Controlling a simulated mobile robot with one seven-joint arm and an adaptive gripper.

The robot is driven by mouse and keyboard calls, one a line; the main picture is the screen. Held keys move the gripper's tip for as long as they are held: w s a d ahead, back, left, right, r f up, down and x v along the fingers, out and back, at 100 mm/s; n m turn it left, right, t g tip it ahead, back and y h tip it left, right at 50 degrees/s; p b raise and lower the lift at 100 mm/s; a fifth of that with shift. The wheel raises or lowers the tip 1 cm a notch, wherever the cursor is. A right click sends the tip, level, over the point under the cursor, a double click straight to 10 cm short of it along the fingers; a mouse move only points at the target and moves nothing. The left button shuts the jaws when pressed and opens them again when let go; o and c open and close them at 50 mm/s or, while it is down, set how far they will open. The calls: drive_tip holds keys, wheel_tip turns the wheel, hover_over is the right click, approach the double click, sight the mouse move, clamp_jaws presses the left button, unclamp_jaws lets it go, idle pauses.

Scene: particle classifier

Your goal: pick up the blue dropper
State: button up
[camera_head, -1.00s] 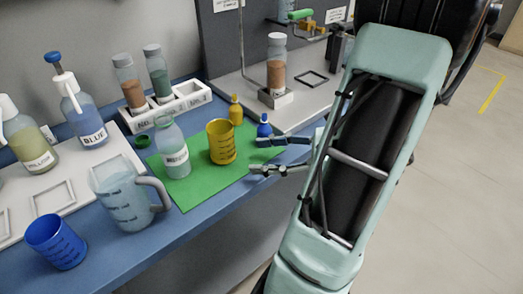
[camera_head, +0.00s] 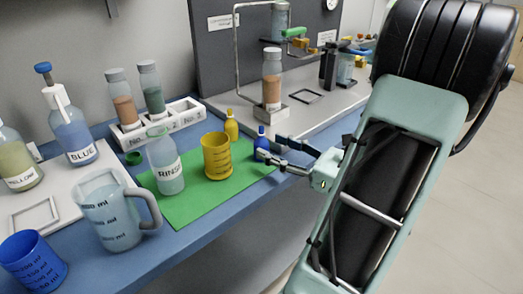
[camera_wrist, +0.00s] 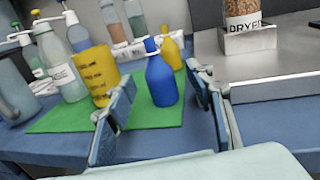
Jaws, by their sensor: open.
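The blue dropper (camera_head: 261,140) is a small blue bottle with a pointed cap. It stands upright at the right edge of the green mat (camera_head: 190,207). In the wrist view the dropper (camera_wrist: 161,80) stands just beyond and between the two fingers. My gripper (camera_head: 279,150) is open and empty, its fingertips close to the dropper's right side in the head view. In the wrist view my gripper (camera_wrist: 163,105) has its fingers spread to either side of the bottle. I cannot tell whether a finger touches it.
A yellow dropper (camera_head: 231,126) stands behind the blue one. A yellow beaker (camera_head: 217,158) and a rinse bottle (camera_head: 167,168) share the mat. A clear jug (camera_head: 110,214) and a blue beaker (camera_head: 33,262) stand in front at left. A metal platform (camera_head: 320,112) lies behind.

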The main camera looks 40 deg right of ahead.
sight(263, 132)
drive_tip(key=x, duration=0.2)
drive_tip(key=b+x, duration=0.1)
drive_tip(key=x, duration=0.1)
drive_tip(key=shift+a+f, duration=0.15)
drive_tip(key=shift+f, duration=0.05)
drive_tip(key=c, duration=1.3)
drive_tip(key=shift+o, duration=0.2)
drive_tip(key=shift+r, duration=0.15)
drive_tip(key=shift+r+p, duration=0.75)
drive_tip(key=shift+r, duration=0.65)
drive_tip(key=shift+s+r, duration=0.25)
drive_tip(key=shift+r, duration=0.1)
drive_tip(key=s+a+r+p, duration=0.2)
drive_tip(key=s+r+p, duration=0.3)
drive_tip(key=s+r, duration=0.4)
drive_tip(key=shift+s+p, duration=0.4)
drive_tip(key=shift+s, duration=1.7)
drive_tip(key=shift+s+a+r, duration=0.1)
